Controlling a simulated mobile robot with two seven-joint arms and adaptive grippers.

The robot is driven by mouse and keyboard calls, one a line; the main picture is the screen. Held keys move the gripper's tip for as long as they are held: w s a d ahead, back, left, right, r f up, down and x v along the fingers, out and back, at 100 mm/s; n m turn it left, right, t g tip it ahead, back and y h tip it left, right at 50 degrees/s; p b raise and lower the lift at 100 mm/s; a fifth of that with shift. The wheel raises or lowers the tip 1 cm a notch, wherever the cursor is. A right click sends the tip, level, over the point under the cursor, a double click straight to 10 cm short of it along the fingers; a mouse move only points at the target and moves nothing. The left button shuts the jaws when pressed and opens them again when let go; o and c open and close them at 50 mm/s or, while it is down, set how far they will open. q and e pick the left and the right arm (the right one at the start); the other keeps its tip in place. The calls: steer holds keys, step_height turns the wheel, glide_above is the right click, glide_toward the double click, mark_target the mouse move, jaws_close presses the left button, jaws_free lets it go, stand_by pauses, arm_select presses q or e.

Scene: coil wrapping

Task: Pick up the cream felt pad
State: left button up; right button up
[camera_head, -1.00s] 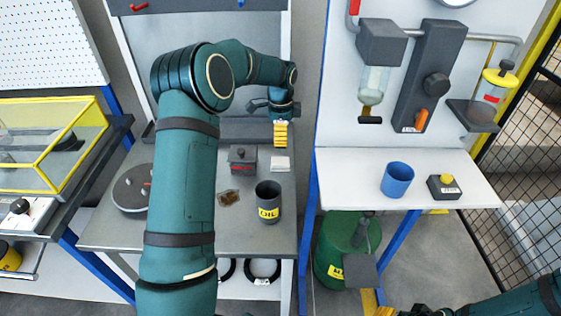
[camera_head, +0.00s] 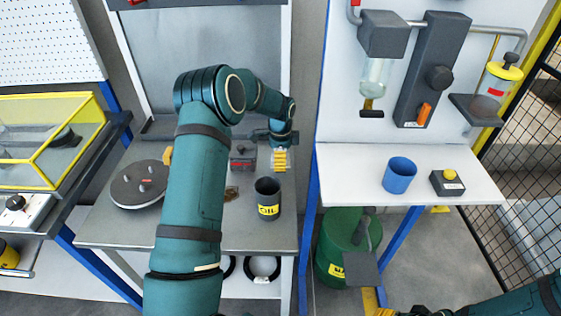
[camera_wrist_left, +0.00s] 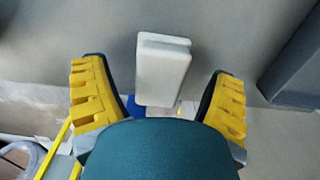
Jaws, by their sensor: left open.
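The cream felt pad (camera_wrist_left: 163,72) shows in the left wrist view as a pale, thick rectangular block on the grey bench. It lies between the two yellow fingers of my left gripper (camera_wrist_left: 159,98), with a gap on each side. In the head view, my left gripper (camera_head: 279,166) is low over the back right of the grey bench (camera_head: 240,234) and largely covers the pad. The gripper is open and holds nothing. My right gripper (camera_head: 386,312) is at the bottom edge of the head view, partly cut off, and its opening cannot be made out.
A dark cup marked OIL (camera_head: 267,201) stands in front of my left gripper. A dark box with a red mark (camera_head: 243,157) is just left of it. A round plate with pegs (camera_head: 139,187) is at the bench's left. A blue cup (camera_head: 399,175) stands on the white shelf.

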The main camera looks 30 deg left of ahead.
arm_select(q)
steer(key=c, duration=1.2)
steer(key=shift+r, duration=0.1)
step_height(320, 180, up, 10)
steer(key=shift+p, duration=0.65)
steer(key=shift+c, duration=0.2)
steer(key=shift+o, duration=0.5)
